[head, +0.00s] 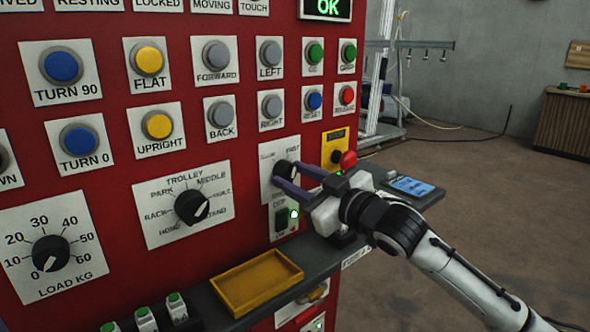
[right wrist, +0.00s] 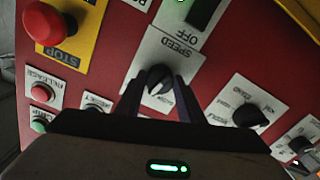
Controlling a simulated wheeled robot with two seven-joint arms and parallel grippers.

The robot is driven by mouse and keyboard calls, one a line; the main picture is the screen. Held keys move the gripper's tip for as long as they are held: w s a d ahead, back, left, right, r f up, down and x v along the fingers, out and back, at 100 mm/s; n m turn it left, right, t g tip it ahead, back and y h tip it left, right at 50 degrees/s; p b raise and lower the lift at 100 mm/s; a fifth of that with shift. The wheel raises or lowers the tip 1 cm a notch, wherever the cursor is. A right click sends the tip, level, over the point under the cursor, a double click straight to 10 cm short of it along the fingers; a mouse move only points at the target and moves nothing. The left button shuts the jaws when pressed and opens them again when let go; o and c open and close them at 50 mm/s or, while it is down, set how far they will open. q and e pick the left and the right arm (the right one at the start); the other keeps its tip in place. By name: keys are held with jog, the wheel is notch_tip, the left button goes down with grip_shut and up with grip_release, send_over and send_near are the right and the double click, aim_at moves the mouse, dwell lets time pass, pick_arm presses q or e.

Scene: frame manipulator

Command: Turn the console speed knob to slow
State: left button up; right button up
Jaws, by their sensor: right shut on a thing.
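The black speed knob (head: 286,169) sits on a white plate on the red console, with "FAST" printed at its upper right and a smaller, hard-to-read label at upper left. My right gripper (head: 287,176) reaches in from the right, its two dark fingers on either side of the knob and shut on it. In the right wrist view the knob (right wrist: 159,77) is between the fingertips (right wrist: 159,85), and the word "SPEED" shows upside down on the plate. The knob's pointer is too small and covered to read surely. My left gripper is not in view.
The trolley knob (head: 191,207) is to the left. A yellow tray (head: 232,293) sits on the ledge below.

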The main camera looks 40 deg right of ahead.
jog(key=n+p, duration=0.2)
jog(key=n, duration=0.1)
jog(key=shift+r, duration=0.15)
jog(key=n+p, duration=0.1)
jog(key=n, duration=0.1)
jog(key=shift+n+p, duration=1)
jog(key=shift+n, duration=0.5)
jog(key=shift+n+p, duration=0.35)
jog(key=shift+n, duration=0.65)
jog(key=o, duration=1.1)
jog(key=shift+c, duration=0.2)
